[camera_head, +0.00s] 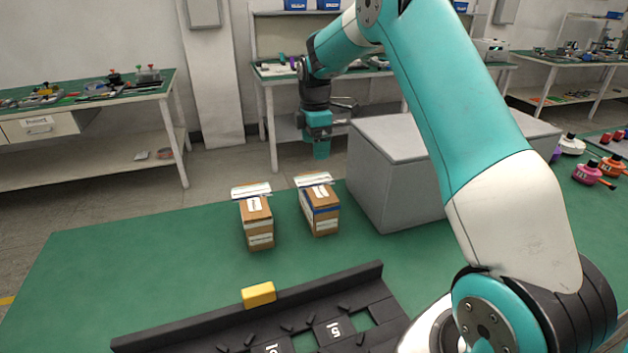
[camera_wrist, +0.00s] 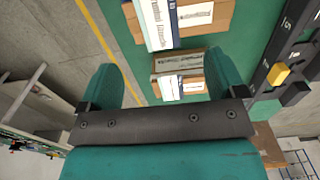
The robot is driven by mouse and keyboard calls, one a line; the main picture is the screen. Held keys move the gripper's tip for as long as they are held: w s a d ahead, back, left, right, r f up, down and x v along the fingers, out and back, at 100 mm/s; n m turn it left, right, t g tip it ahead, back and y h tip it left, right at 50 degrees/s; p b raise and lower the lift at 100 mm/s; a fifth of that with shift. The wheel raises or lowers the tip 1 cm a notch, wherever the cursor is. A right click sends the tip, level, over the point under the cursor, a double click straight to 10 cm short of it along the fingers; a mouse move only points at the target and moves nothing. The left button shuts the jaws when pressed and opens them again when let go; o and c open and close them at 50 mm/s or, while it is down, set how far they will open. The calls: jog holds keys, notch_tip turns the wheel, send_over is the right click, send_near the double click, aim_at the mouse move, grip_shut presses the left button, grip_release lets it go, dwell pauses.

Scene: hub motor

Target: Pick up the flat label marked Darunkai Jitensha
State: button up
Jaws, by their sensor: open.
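Two cardboard boxes stand on the green table in the head view, a left one (camera_head: 258,229) and a right one (camera_head: 322,218) with a blue stripe. A flat white label lies across the back top of each, the left label (camera_head: 251,190) and the right label (camera_head: 314,179). Their print is too small to read, so I cannot tell which is Darunkai Jitensha. My gripper (camera_head: 321,150) is open and empty, pointing down, apart from both boxes. In the wrist view, a printed label (camera_wrist: 180,62) on the lower box (camera_wrist: 193,84) shows between and beyond the teal fingers (camera_wrist: 160,76).
A large grey box (camera_head: 390,170) stands right of the cardboard boxes. A black tray (camera_head: 215,325) with a yellow block (camera_head: 258,293) lies in front. The left part of the green table (camera_head: 130,270) is clear. Hub-like parts (camera_head: 586,173) sit far right.

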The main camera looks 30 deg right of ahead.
aim_at(314, 180)
notch_tip(314, 180, down, 9)
jog(key=shift+w+f+p, duration=0.1)
jog(key=shift+f+p, duration=0.1)
jog(key=shift+p, duration=0.9)
jog(key=shift+c, duration=0.4)
jog(key=c, duration=0.9)
